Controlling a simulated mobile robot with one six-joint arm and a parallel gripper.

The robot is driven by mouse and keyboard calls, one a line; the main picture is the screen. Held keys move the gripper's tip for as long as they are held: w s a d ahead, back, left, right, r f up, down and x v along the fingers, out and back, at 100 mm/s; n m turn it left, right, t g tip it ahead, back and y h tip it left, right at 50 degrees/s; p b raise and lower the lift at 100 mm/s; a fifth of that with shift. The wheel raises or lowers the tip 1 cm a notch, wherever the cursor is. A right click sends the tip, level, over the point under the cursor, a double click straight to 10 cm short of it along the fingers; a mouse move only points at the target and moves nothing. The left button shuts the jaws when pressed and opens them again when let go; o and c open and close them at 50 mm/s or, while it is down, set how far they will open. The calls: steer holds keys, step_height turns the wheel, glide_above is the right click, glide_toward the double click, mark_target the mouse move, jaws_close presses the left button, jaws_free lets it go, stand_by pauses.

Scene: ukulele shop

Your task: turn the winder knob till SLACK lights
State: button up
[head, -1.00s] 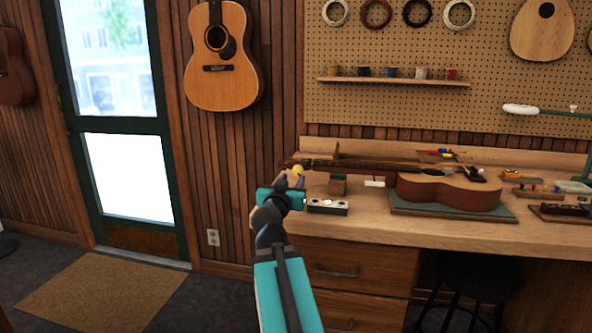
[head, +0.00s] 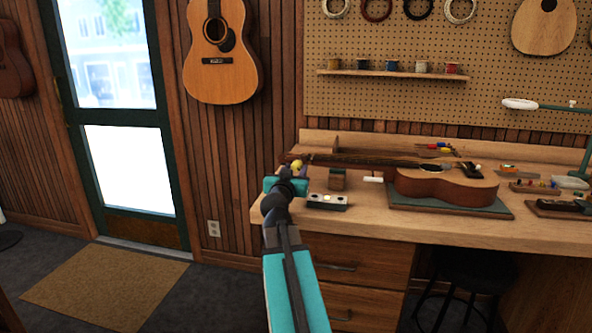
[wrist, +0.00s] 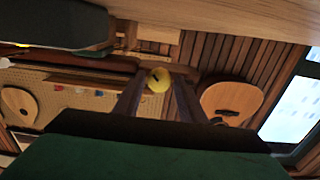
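The winder knob is a small yellow ball (head: 297,165) at the headstock end of the ukulele (head: 447,187), which lies on the workbench with its neck pointing left. In the wrist view the yellow knob (wrist: 158,79) shows between the tips of my two dark fingers, with a narrow gap on each side. My gripper (head: 291,172) is open at the knob; I cannot tell whether a finger touches it. A small box with a pale face (head: 327,201) sits just right of my gripper. No lit SLACK sign can be made out.
The ukulele rests on a dark green mat (head: 450,211). Small tools and parts lie at the bench's right. The bench's left edge (head: 254,212) is just below my gripper.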

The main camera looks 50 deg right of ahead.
steer(key=shift+w+d, duration=0.1)
steer(key=shift+d, duration=0.1)
steer(key=c, duration=0.8)
steer(key=shift+o, duration=0.2)
